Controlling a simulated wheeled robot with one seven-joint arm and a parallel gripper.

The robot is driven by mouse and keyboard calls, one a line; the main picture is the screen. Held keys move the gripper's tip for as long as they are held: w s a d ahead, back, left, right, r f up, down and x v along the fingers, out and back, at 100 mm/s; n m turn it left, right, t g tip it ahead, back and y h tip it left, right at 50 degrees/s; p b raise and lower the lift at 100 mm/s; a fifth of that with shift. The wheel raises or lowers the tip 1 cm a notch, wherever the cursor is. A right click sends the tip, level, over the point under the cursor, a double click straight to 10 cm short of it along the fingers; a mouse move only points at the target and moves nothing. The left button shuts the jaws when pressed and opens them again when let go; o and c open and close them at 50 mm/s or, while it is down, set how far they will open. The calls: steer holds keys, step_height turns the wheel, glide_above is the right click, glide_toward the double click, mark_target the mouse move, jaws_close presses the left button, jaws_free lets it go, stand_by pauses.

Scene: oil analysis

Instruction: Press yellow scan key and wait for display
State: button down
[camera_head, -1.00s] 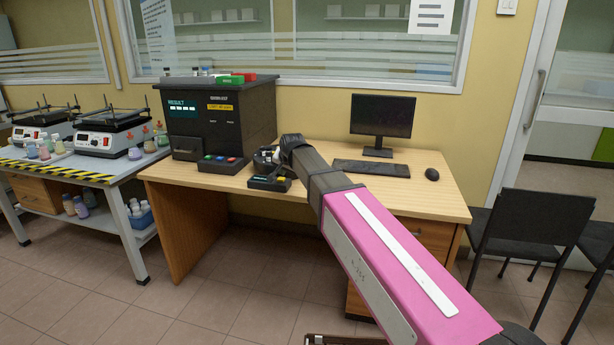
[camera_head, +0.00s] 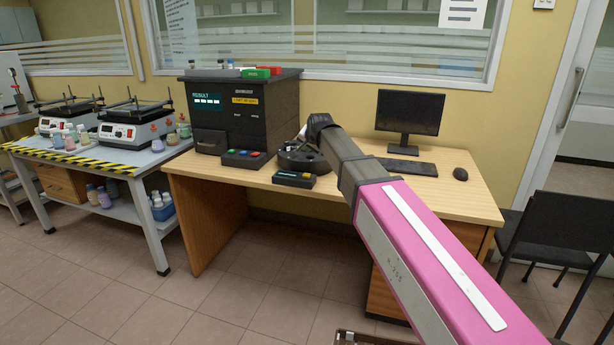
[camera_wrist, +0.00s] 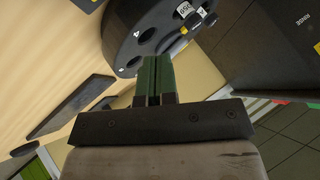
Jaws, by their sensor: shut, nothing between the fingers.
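A small black scan unit (camera_head: 294,179) lies near the front edge of the desk, with a teal strip and a small yellow key (camera_head: 307,176); the strip's text is too small to read.
A black analyser (camera_head: 222,138) with a lit RESULT display stands at left on the desk (camera_head: 440,195). A pad with coloured buttons (camera_head: 245,158) lies before it. A monitor (camera_head: 409,113), keyboard (camera_head: 404,165) and mouse (camera_head: 460,173) stand right. Another bench (camera_head: 110,158) is further left.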

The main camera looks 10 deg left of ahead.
mark_target(308, 175)
steer(key=shift+f, duration=3.75)
steer(key=shift+f, duration=0.15)
steer(key=shift+f, duration=0.25)
steer(key=shift+f, duration=0.5)
steer(key=shift+r, duration=0.95)
steer(key=shift+r, duration=2.45)
